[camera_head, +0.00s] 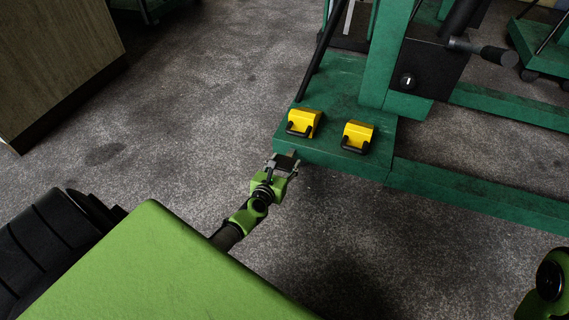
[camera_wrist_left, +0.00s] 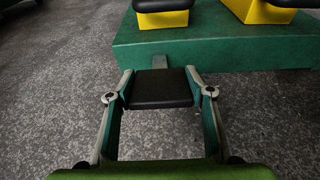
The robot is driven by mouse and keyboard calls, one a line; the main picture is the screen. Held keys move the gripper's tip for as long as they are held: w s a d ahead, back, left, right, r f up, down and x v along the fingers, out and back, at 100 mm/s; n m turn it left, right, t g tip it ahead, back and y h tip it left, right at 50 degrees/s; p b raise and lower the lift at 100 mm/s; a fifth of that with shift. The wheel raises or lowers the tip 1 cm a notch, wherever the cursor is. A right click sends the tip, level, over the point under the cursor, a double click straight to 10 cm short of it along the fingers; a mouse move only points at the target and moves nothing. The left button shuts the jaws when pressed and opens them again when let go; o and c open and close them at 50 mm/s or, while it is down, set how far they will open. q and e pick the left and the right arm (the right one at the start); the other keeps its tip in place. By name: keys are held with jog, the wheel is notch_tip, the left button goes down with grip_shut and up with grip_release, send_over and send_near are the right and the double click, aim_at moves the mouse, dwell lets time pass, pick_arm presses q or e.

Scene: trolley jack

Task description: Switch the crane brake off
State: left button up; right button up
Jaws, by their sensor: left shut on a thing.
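The green crane base (camera_head: 340,85) stands ahead of me, and its near edge also shows in the wrist view (camera_wrist_left: 215,48). A black brake pedal (camera_wrist_left: 160,88) sticks out from that edge on a short grey stem (camera_wrist_left: 159,61). My left gripper (camera_head: 286,163) is at the base's near left corner. In the wrist view its two fingers (camera_wrist_left: 160,95) touch the pedal's left and right sides, shut on it. In the head view the gripper partly hides the pedal. My right gripper is not in view.
Two yellow blocks with black handles (camera_head: 304,121) (camera_head: 358,136) sit on the base above the pedal. The green post and a dark box with a crank handle (camera_head: 490,53) rise behind. A wooden cabinet (camera_head: 55,60) stands at the far left. The grey floor between is clear.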

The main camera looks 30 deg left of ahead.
pick_arm(q)
jog(key=shift+w+a+r, duration=0.3)
jog(key=shift+w+r, duration=0.05)
jog(key=shift+r, duration=0.35)
jog(key=o, duration=1.6)
jog(key=shift+c, duration=0.2)
jog(key=shift+o, duration=0.2)
jog(key=shift+s+d+f, duration=0.15)
jog(key=shift+d+f, duration=0.05)
jog(key=shift+s+d, duration=0.2)
jog(key=shift+s, duration=0.25)
jog(key=v, duration=1.1)
jog(key=shift+a+r, duration=0.1)
